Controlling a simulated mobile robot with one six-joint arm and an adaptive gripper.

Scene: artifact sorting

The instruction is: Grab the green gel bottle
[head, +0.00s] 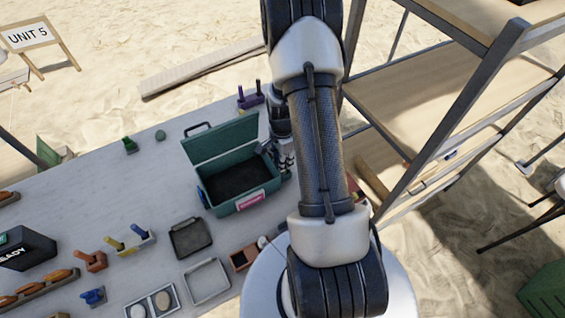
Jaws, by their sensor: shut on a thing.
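My gripper (284,154) is at the right end of the open green box, largely hidden behind my arm. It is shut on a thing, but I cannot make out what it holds. I cannot clearly identify a green gel bottle in this view.
The green box (240,206) stands lid-open on the grey table (95,190). A purple object (250,96) stands behind it. Dark (190,238) and light (208,281) trays lie in front. Coloured tools and a black box (28,250) are at left. Metal-framed shelves (440,145) rise at right.

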